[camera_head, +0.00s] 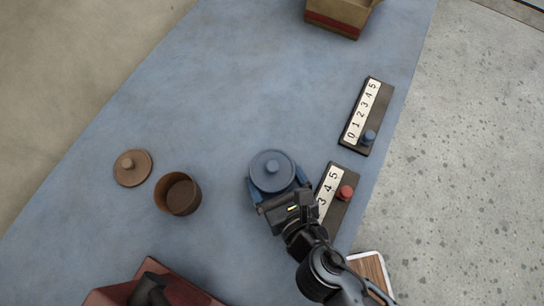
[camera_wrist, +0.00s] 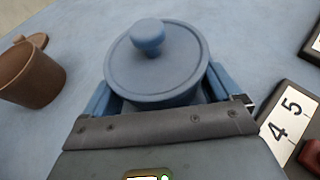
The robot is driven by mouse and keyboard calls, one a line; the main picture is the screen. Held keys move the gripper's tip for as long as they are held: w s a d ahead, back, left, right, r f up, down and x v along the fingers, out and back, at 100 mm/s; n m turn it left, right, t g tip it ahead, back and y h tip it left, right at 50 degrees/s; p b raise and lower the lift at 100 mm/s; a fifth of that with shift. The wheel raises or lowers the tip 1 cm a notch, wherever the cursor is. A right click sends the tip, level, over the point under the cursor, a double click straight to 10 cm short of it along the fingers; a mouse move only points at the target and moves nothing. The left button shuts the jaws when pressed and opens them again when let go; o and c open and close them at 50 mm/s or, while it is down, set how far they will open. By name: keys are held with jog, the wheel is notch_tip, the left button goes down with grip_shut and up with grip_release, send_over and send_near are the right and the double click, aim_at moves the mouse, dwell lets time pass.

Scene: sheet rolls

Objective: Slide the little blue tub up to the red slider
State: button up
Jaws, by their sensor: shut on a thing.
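The little blue tub (camera_head: 271,170) stands upright on the blue tabletop with its round knobbed lid on. In the wrist view the tub (camera_wrist: 160,65) sits between the two blue fingers. My gripper (camera_head: 279,187) is shut on the tub's sides. The red slider (camera_head: 345,192) is a red knob on a dark numbered scale (camera_head: 350,212), just right of my gripper and apart from the tub. It shows partly at the right edge of the wrist view (camera_wrist: 311,156). My gripper and arm hide part of that scale.
A second scale with a blue knob (camera_head: 369,137) lies farther up, near the table's right edge. An open brown pot (camera_head: 178,196) and its lid (camera_head: 132,167) are at left. A cardboard box (camera_head: 340,14) stands at the top. A red-brown object (camera_head: 185,290) is at the bottom.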

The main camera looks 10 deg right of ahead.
jog(key=shift+s+d, duration=0.2)
jog(key=shift+s, duration=0.5)
jog(key=shift+s+d, duration=0.2)
jog(key=shift+s, duration=0.5)
jog(key=o, duration=0.7)
jog(key=shift+o, duration=0.2)
jog(key=b+v, duration=0.1)
jog(key=v, duration=0.5)
jog(key=shift+s+f+b, duration=0.1)
jog(key=shift+s+b, duration=0.05)
jog(key=shift+b, duration=0.2)
jog(key=shift+v, duration=0.85)
